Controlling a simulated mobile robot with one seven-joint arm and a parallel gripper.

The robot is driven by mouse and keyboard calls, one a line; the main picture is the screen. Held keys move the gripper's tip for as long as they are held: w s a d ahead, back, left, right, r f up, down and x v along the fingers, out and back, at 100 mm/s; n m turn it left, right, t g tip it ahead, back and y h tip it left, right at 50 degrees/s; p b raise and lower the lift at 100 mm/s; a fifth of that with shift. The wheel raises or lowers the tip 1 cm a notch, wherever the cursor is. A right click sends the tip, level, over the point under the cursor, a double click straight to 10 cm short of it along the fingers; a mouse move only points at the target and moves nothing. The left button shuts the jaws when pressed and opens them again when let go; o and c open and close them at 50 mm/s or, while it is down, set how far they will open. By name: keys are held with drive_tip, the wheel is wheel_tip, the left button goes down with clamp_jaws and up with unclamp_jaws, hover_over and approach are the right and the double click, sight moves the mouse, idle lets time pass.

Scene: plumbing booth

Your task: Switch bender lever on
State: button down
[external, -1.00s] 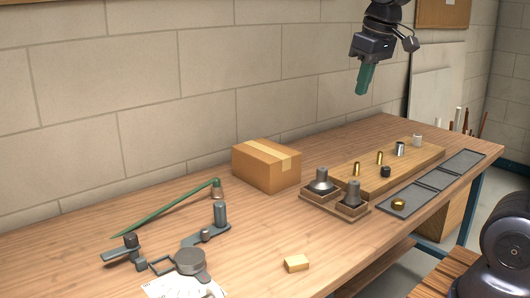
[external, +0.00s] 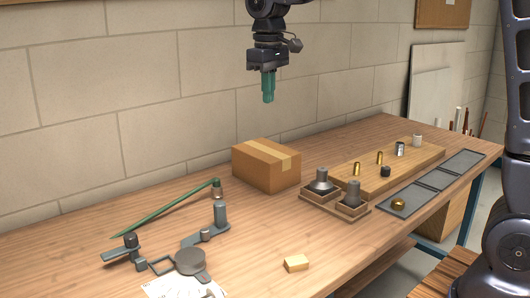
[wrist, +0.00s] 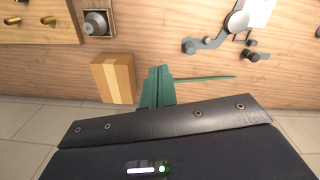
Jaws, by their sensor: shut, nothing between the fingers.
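The grey metal bender (external: 190,262) with a round disc, arms and upright posts lies at the left of the wooden table. It also shows at the top right of the wrist view (wrist: 237,23). A long thin green rod (external: 165,208) runs behind it, its right end at a small tan and grey post. I cannot tell which part is the lever. In the wrist view my gripper (wrist: 157,72) hides part of the green rod (wrist: 205,78).
A cardboard box (external: 265,166) stands near the wall. Small trays with dark fittings (external: 338,200), a wooden board with brass and metal pieces (external: 385,168) and grey trays (external: 435,180) are to the right. A yellow block (external: 297,263) lies near the front edge.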

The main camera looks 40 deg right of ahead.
drive_tip(key=w+a+f+n+g, duration=0.1)
drive_tip(key=w+a+f, duration=0.6)
drive_tip(key=f, duration=0.3)
drive_tip(key=w+a+f+n+g+h, duration=0.1)
drive_tip(key=w+a+f, duration=0.6)
drive_tip(key=w+f, duration=0.2)
drive_tip(key=shift+w+a+f+g, duration=0.35)
drive_tip(key=shift+f+g, duration=0.05)
drive_tip(key=shift+f, duration=0.15)
drive_tip(key=shift+f, duration=0.1)
drive_tip(key=x, duration=0.9)
drive_tip(key=shift+s+d+f, duration=0.1)
drive_tip(key=shift+f, duration=0.3)
drive_tip(key=shift+s+d, duration=0.25)
drive_tip(key=shift+s, duration=0.25)
drive_tip(key=shift+s+d, duration=0.25)
drive_tip(key=shift+s, duration=0.3)
drive_tip(key=shift+s+d, duration=0.35)
drive_tip(key=shift+s, duration=0.4)
drive_tip(key=shift+s+d, duration=0.1)
